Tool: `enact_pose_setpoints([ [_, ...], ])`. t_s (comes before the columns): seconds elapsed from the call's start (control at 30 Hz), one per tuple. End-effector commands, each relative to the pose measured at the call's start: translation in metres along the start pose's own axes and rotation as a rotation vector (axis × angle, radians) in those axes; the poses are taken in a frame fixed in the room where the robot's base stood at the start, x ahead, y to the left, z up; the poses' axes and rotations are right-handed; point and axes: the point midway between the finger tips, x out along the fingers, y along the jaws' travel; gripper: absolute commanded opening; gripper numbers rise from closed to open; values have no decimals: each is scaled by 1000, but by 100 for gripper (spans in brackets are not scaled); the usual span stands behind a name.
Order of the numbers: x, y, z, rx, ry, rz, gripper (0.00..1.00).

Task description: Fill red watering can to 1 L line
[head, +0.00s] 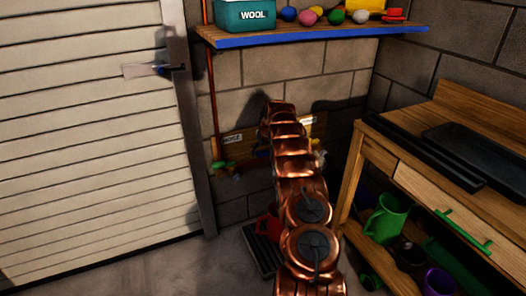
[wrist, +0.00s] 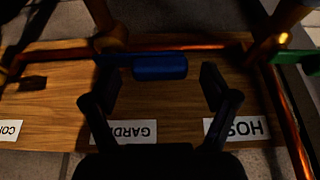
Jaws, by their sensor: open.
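The red watering can (head: 268,226) stands low by the wall on a dark grate (head: 261,252), partly hidden by my arm; its fill line does not show. A wooden board on the wall (wrist: 50,65) carries pipes and labels reading GARDEN (wrist: 124,132) and HOSE (wrist: 237,129), upside down in the wrist view. A blue handle (wrist: 160,66) is on a pipe above the GARDEN label. My gripper (wrist: 160,87) is open, with its fingers on either side of the blue handle and a little below it in the picture. My arm hides the gripper in the head view.
A green valve handle (wrist: 296,57) is at the right in the wrist view. A wooden workbench (head: 430,187) stands right, with a green watering can (head: 385,222) underneath. A blue-edged shelf (head: 320,36) hangs above. A shutter door (head: 90,150) is left.

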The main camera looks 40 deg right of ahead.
Motion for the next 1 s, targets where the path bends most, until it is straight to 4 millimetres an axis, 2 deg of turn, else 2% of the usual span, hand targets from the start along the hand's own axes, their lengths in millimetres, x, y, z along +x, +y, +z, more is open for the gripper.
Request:
enact_pose_setpoints([
  [0.07, 0, 0, 0, 0, 0, 0, 81],
  [0.83, 0, 0, 0, 0, 1, 0, 1],
  [1.0, 0, -3, -1, -8, 0, -3, 0],
])
